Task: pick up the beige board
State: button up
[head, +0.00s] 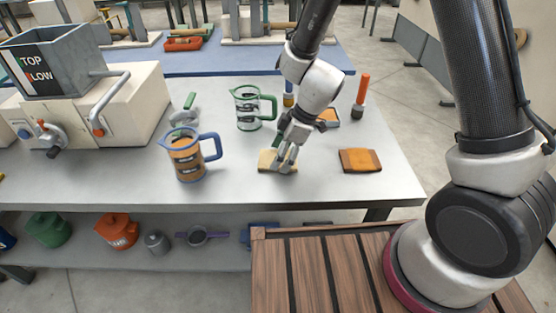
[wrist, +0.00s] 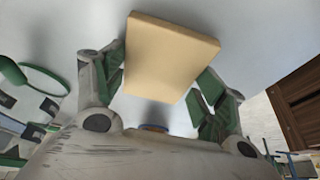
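The beige board (head: 264,163) lies on the light grey table, below my gripper (head: 279,163). In the wrist view the beige board (wrist: 168,55) sits between the two green-padded fingers of my gripper (wrist: 163,80), slightly turned relative to them. The fingers are spread wide, one on each side of the board, with their tips close to its edges. I cannot tell whether either fingertip touches it. In the head view the fingers hide part of the board.
A brown board (head: 360,160) lies to the right. A blue-handled jug (head: 187,160) stands left and a green-handled jug (head: 249,108) behind. An orange-handled tool (head: 362,95) stands back right. A hopper machine (head: 120,110) fills the table's left side. The table front is clear.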

jog(key=shift+c, duration=1.2)
jog(key=shift+r, duration=0.1)
